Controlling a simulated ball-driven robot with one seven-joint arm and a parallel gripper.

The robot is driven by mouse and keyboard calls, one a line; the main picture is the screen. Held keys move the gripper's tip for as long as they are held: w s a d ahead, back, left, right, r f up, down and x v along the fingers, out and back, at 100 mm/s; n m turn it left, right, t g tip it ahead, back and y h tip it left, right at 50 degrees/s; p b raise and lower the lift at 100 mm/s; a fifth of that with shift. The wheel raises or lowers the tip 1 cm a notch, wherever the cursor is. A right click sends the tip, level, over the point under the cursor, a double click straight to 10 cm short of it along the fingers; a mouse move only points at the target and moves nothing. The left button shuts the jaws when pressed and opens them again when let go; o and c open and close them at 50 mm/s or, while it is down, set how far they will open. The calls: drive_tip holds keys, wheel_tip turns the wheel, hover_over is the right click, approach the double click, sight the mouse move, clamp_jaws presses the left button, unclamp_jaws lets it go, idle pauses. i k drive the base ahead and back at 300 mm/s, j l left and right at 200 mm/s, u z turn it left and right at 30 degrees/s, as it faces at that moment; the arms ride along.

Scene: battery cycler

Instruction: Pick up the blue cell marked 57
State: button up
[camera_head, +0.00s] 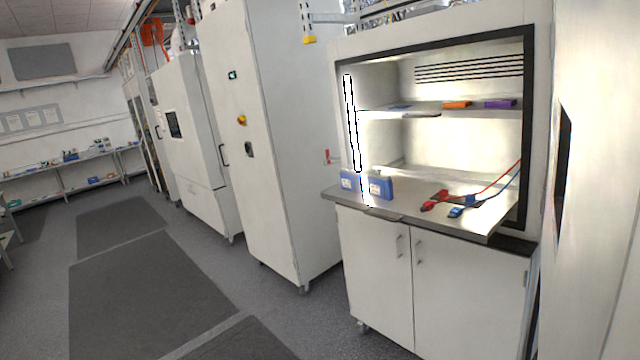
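Two blue cells with white labels stand side by side at the left end of the worktop in the lit cabinet. One is the left blue cell (350,181) and the other the right blue cell (381,187). Their marks are too small to read, so I cannot tell which is 57. A flat blue item (399,107) lies on the shelf above; I cannot tell what it is. My gripper is not in view. The cells are some distance off, right of the picture's middle.
Red clips (434,201) and blue clips (462,211) with cables lie on the right of the worktop (405,213). An orange block (457,104) and a purple block (500,103) lie on the shelf. A tall white cabinet (265,150) stands left. The floor (310,325) ahead is clear.

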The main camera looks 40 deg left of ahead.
sight(382, 189)
drive_tip(key=i+j+u, duration=0.35)
drive_tip(key=i+j, duration=0.15)
drive_tip(key=j, duration=0.2)
drive_tip(key=i+j+u, duration=0.35)
drive_tip(key=i+j, duration=0.2)
